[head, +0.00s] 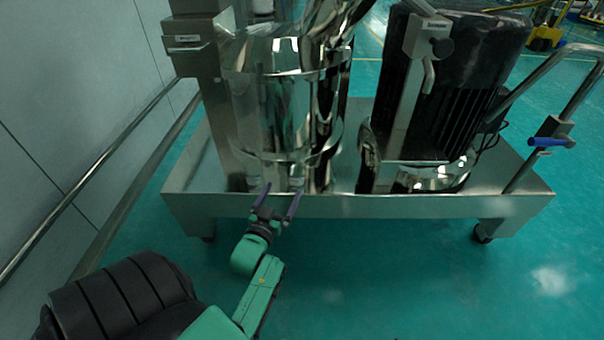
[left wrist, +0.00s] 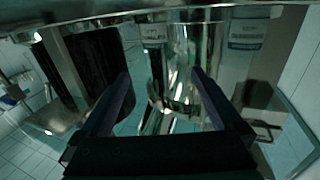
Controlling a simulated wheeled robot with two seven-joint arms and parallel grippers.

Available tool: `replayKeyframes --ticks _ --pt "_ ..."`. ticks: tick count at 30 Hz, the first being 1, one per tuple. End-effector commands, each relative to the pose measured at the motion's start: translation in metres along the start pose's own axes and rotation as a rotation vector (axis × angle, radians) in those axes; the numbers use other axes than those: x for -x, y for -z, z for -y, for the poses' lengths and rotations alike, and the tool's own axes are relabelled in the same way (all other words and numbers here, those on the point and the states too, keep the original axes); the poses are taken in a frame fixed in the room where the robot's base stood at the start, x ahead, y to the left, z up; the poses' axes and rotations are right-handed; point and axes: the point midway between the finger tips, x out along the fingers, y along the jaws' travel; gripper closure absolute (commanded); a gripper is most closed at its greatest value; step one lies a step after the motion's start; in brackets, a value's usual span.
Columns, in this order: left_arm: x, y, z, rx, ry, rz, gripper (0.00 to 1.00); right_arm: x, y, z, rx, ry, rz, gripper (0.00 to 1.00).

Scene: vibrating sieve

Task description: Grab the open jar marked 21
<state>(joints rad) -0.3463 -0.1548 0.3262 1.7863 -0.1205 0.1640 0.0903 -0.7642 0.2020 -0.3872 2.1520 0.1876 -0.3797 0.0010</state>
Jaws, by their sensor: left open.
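Two small clear jar-like things stand just inside the cart's front edge: one shows at the left (head: 253,182), the other to its right (head: 296,182). In the left wrist view two labelled jars show near the top, one at the middle (left wrist: 153,34) and one at the right (left wrist: 248,32). I cannot read the number 21 on either label, nor tell whether they are open. My left gripper (head: 281,194) is open and empty at the cart's front edge, close to the jars. In the left wrist view its fingers (left wrist: 161,74) point towards the middle jar. My right gripper is out of view.
The steel cart (head: 400,206) has a raised rim. A shiny steel cylinder (head: 285,110) stands behind the jars, with a dark ribbed machine (head: 470,70) to its right. A wall with rails (head: 95,165) runs along the left. The green floor (head: 400,280) in front is clear.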

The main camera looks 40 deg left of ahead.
Motion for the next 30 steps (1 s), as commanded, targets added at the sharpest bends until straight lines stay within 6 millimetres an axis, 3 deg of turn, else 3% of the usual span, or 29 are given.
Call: replayKeyframes --ticks 1,6,18,26,30 --pt "-0.014 -0.004 0.0 0.0 -0.002 -0.006 0.0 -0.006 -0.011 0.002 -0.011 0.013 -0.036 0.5" --pt "-0.058 -0.005 -0.001 0.0 -0.002 -0.003 0.0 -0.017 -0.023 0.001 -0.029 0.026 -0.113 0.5" --pt "-0.121 -0.005 -0.003 0.0 -0.003 -0.002 0.0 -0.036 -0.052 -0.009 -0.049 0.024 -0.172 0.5" --pt "-0.127 -0.002 -0.003 0.0 -0.003 0.002 0.0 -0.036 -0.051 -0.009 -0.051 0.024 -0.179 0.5" --pt "-0.127 -0.002 -0.003 0.0 -0.004 0.002 0.54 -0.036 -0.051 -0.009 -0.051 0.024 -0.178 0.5"
